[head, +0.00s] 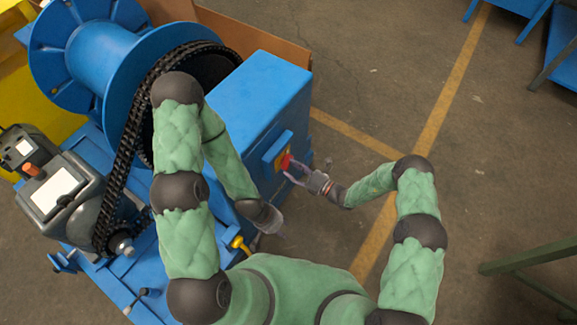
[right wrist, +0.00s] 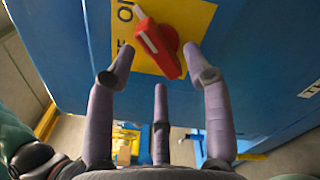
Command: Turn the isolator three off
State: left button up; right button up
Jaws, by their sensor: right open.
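The isolator is a red rotary handle (head: 285,161) on a yellow plate, on the side of a blue box. In the right wrist view the red handle (right wrist: 157,48) lies tilted across the yellow plate (right wrist: 195,17), which carries dark lettering, partly cut off. My right gripper (head: 292,172) is at the handle. Its purple fingers (right wrist: 160,68) are open, with the handle between and just beyond the two upper fingertips. Whether they touch it I cannot tell. My left gripper (head: 264,232) hangs low beside the blue machine, away from the isolator; its fingers are too small to read.
The blue box (head: 262,90) stands beside a large blue drum (head: 100,45) and a black chain (head: 135,140). A grey motor unit (head: 62,195) is at left. A green frame (head: 530,258) stands at lower right. The floor right of the box is clear.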

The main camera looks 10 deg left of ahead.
aim_at(287, 162)
jog(key=shift+x, duration=1.3)
jog(key=shift+c, duration=0.3)
grip_shut()
